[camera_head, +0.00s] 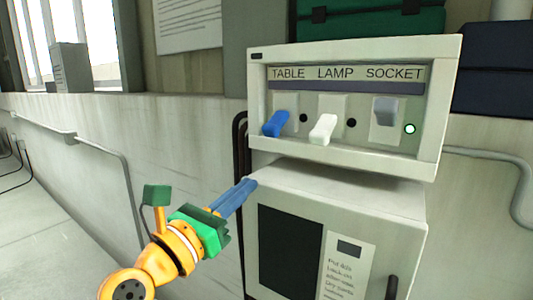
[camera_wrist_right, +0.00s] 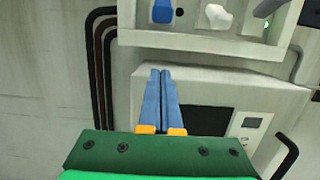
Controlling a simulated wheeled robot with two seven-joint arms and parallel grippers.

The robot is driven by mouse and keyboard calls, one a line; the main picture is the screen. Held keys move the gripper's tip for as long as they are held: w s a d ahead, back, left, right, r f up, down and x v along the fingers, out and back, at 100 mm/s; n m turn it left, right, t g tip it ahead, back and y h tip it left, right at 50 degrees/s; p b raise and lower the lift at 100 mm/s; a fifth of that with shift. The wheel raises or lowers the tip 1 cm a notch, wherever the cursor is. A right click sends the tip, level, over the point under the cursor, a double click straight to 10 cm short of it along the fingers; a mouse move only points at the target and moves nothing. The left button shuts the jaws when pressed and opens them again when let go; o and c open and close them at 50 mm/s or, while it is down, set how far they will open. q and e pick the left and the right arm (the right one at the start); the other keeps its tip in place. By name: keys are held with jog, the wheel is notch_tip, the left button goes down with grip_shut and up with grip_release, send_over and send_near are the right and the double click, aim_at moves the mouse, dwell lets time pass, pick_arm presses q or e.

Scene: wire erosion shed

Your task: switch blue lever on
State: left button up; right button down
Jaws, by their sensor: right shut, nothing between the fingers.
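The blue lever (camera_head: 275,123) sits under the word TABLE at the left of a switch panel (camera_head: 350,160). It points down, and the dot beside it is dark. It also shows at the top of the right wrist view (camera_wrist_right: 162,11). My right gripper (camera_head: 251,182) is shut and empty, below and left of the blue lever and apart from it. In the right wrist view its blue fingers (camera_wrist_right: 160,72) lie together, just below the panel's lower edge. My left gripper is not in view.
A white lever (camera_head: 323,129) under LAMP points down beside a dark dot. A grey lever (camera_head: 385,112) under SOCKET points up beside a lit green-white dot (camera_head: 410,129). A cabinet (camera_head: 400,215) with a dark window stands below the panel. Black cables (camera_head: 239,140) run down left of it.

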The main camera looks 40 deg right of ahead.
aim_at(271, 176)
jog(key=p+x, duration=0.1)
jog(key=x, duration=0.2)
jog(key=p+x, duration=0.1)
jog(key=x, duration=0.2)
jog(key=p+x, duration=0.1)
jog(key=x, duration=0.2)
jog(key=shift+d+r+p, duration=0.1)
jog(key=shift+r+p, duration=0.2)
jog(key=shift+p, duration=0.1)
jog(key=shift+w+d+r+p, duration=0.1)
jog(key=shift+d+r+p, duration=0.25)
jog(key=shift+r+p, duration=0.05)
jog(key=shift+s+a+r+p, duration=0.2)
jog(key=shift+a+r+p, duration=0.5)
jog(key=shift+r, duration=0.25)
jog(key=shift+s+a+r, duration=0.2)
jog(key=shift+a+r, duration=0.1)
jog(key=shift+f, duration=0.15)
jog(key=shift+d, duration=0.1)
